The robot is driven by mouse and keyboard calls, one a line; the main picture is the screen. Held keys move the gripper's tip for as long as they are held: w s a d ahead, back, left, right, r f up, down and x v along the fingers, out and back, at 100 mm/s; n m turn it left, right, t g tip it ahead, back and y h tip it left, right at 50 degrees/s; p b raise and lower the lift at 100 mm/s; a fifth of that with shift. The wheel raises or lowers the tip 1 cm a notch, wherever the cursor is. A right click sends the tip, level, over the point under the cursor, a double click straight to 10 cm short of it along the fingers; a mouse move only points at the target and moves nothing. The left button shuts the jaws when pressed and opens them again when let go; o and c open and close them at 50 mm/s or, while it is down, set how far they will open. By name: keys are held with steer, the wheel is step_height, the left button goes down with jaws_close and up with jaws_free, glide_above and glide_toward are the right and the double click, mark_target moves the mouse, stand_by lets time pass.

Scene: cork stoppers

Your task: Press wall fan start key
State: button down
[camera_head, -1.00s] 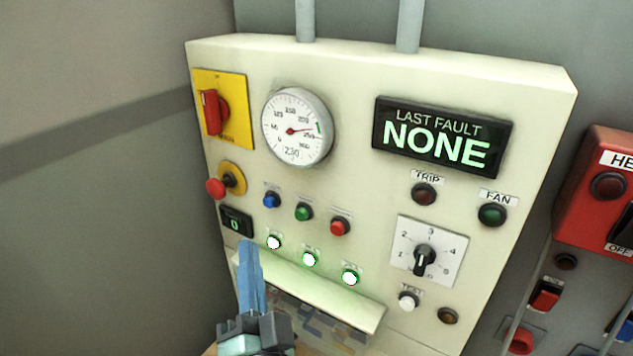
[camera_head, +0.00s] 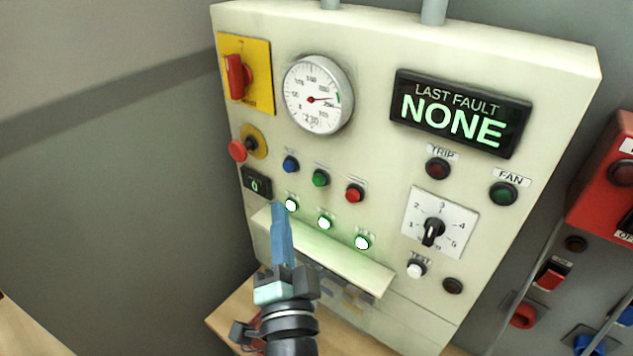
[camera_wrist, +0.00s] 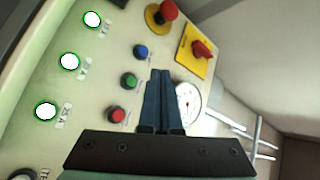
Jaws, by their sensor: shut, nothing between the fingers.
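A cream control panel (camera_head: 375,75) carries a row of a blue button (camera_head: 290,164), a green button (camera_head: 320,178) and a red button (camera_head: 355,193); their labels are too small to read. A dark green round lamp or button (camera_head: 503,193) labelled FAN is at the panel's right. My gripper (camera_head: 279,207) is shut and empty, its blue fingers pointing up in front of the panel's lower left, below the blue button. In the wrist view the fingertips (camera_wrist: 160,72) appear beside the green button (camera_wrist: 130,81), with the red button (camera_wrist: 117,115) also close; contact cannot be told.
Lit white-green lamps (camera_head: 325,222) sit below the button row, above a protruding ledge (camera_head: 335,257). A red mushroom knob (camera_head: 237,150) and red rotary switch (camera_head: 236,76) are at the left. A dial selector (camera_head: 433,231) is at the right. A red box (camera_head: 610,185) stands beyond the panel.

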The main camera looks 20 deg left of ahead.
steer(key=w+d+b, duration=0.1)
steer(key=w+d, duration=0.1)
steer(key=w, duration=0.3)
steer(key=shift+w+b, duration=0.3)
steer(key=shift+w, duration=0.05)
steer(key=shift+w, duration=0.1)
stand_by(1.7)
steer(key=shift+w+d, duration=0.2)
steer(key=shift+w, duration=0.1)
steer(key=shift+w+d+b, duration=0.15)
steer(key=shift+w+b, duration=0.25)
steer(key=shift+b, duration=0.1)
stand_by(0.5)
steer(key=shift+s, duration=0.15)
stand_by(0.3)
steer(key=shift+s+a, duration=0.3)
steer(key=shift+s, duration=0.4)
steer(key=shift+s+a+p, duration=0.3)
steer(key=shift+s+p, duration=0.05)
steer(key=shift+s, duration=0.45)
steer(key=shift+s+a+p, duration=0.3)
steer(key=shift+s, duration=0.45)
steer(key=shift+s+a+p, duration=0.3)
steer(key=shift+s+p, duration=0.05)
steer(key=shift+s, duration=0.45)
